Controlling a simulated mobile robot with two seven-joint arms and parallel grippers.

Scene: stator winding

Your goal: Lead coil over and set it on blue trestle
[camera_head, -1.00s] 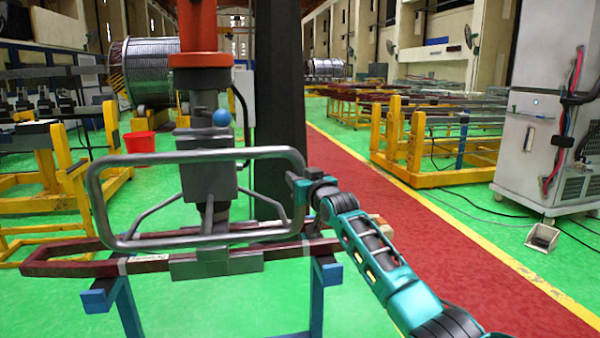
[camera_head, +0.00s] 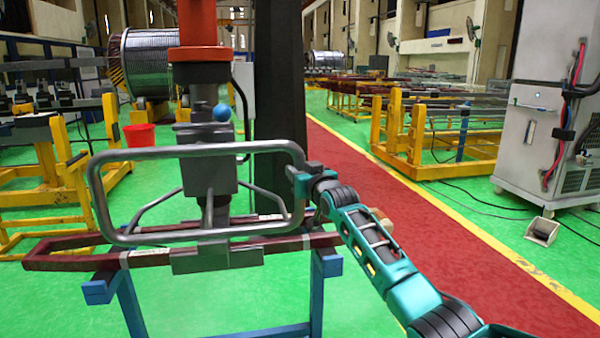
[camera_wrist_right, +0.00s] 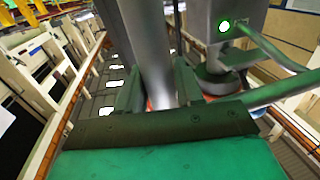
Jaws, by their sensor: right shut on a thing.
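The coil (camera_head: 70,262), a long dark red loop with pale bands, hangs level in the grey clamps of an orange-topped lifter (camera_head: 208,172). It lies over the blue trestle (camera_head: 100,290), whose beam ends show under its near side. I cannot tell whether coil and trestle touch. My right gripper (camera_head: 299,183) is shut on the right upright of the lifter's grey handle frame (camera_head: 200,152). The right wrist view shows the grey bar (camera_wrist_right: 148,45) between the fingers (camera_wrist_right: 158,90). The coil's far right part is partly behind my right arm. My left gripper is out of view.
Yellow racks (camera_head: 415,140) stand right of the red walkway (camera_head: 350,165), and more stand at left. A dark column (camera_head: 278,80) rises behind the lifter. A grey cabinet (camera_head: 535,130) with cables on the floor stands at right. Green floor around the trestle is clear.

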